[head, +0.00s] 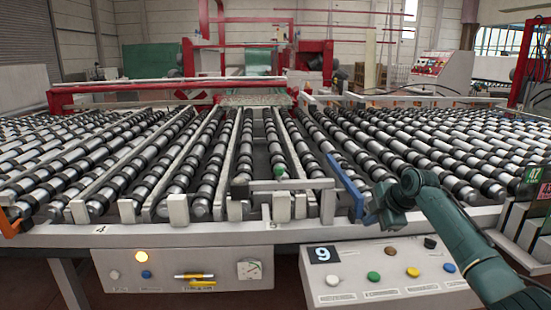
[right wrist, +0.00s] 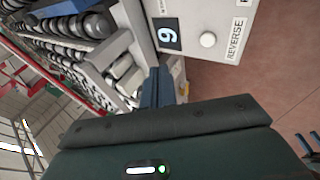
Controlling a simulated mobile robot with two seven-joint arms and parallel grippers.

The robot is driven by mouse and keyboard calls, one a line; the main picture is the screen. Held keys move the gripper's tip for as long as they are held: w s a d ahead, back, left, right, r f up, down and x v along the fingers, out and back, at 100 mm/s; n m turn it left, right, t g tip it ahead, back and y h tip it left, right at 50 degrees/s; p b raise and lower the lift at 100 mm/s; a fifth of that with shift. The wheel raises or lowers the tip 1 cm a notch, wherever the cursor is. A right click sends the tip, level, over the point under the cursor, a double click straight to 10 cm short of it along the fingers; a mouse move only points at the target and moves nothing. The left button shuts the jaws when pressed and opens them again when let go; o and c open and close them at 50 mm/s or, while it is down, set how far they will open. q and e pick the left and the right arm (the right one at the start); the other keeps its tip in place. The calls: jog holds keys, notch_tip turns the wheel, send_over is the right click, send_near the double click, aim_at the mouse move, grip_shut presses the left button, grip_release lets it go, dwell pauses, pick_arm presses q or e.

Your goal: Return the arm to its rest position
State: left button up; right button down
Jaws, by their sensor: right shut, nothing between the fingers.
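My right gripper (head: 372,212) is at the front edge of the roller conveyor, right of centre in the head view, with my dark green arm reaching in from the lower right. In the right wrist view its narrow blue fingers (right wrist: 158,88) are together with nothing between them. They show beside the pale front frame and the panel marked 9 (right wrist: 205,30). My left arm and gripper are not visible in the head view.
The roller conveyor (head: 235,160) fills the middle. A blue bar (head: 345,185) stands close left of the gripper.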

jog(key=s+f+m+y, duration=0.1)
jog(key=s+f+y, duration=0.1)
jog(key=s+f, duration=0.8)
jog(key=w+d+r+m+t+h, duration=0.75)
jog(key=d+r+m+t, duration=0.45)
jog(key=m, duration=0.4)
jog(key=s+a+f+n+g+y, duration=0.1)
jog(key=s+a+f+g+y, duration=0.1)
jog(key=s+a+f, duration=0.7)
jog(key=s+a+f+g+y, duration=0.2)
jog(key=s+a+f+g, duration=0.15)
jog(key=s+f, duration=0.6)
jog(key=s+a+f+g, duration=0.1)
jog(key=s+a+f, duration=0.1)
jog(key=s, duration=0.5)
jog(key=s+a+f+y, duration=0.1)
jog(key=s+a+f, duration=0.2)
jog(key=s, duration=0.4)
jog(key=s+a+f+g, duration=0.1)
jog(key=s+a+f, duration=0.2)
jog(key=s, duration=0.4)
jog(key=shift+a+m+g, duration=0.35)
jog(key=shift+a+m, duration=0.05)
jog(key=shift+a, duration=0.4)
